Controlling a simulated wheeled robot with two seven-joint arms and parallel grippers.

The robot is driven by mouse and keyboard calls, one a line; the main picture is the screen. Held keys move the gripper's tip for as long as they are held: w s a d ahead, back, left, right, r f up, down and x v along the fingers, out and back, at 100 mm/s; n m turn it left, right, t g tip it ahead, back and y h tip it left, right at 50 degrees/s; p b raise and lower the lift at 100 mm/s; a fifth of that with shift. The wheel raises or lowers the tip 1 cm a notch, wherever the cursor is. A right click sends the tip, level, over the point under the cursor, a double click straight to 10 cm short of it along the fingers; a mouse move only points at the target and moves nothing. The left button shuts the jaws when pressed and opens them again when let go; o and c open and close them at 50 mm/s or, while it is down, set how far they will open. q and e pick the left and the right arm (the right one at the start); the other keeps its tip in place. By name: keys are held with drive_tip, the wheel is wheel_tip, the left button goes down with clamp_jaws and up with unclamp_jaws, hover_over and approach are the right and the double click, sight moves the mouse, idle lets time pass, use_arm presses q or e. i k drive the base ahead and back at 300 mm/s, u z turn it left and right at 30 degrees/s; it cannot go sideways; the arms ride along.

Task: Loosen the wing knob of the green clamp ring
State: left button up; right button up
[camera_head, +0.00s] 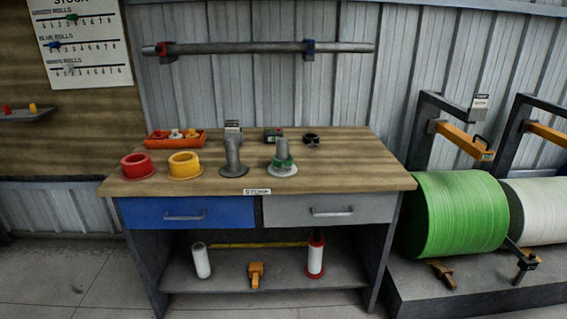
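Neither of my grippers is in view.
The wooden bench (345,172) also holds a red ring (138,170), a yellow ring (185,168), a grey spout-like piece (234,158), an orange tray (157,141) and a black ring (311,139). The bench's right end is clear.

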sight(282, 168)
drive_tip(key=z, duration=0.75)
drive_tip(key=k, duration=0.25)
drive_tip(key=u, duration=2.15)
drive_tip(key=i, duration=1.05)
drive_tip(key=z, duration=0.65)
drive_tip(key=i, duration=0.9)
drive_tip(key=z, duration=0.9)
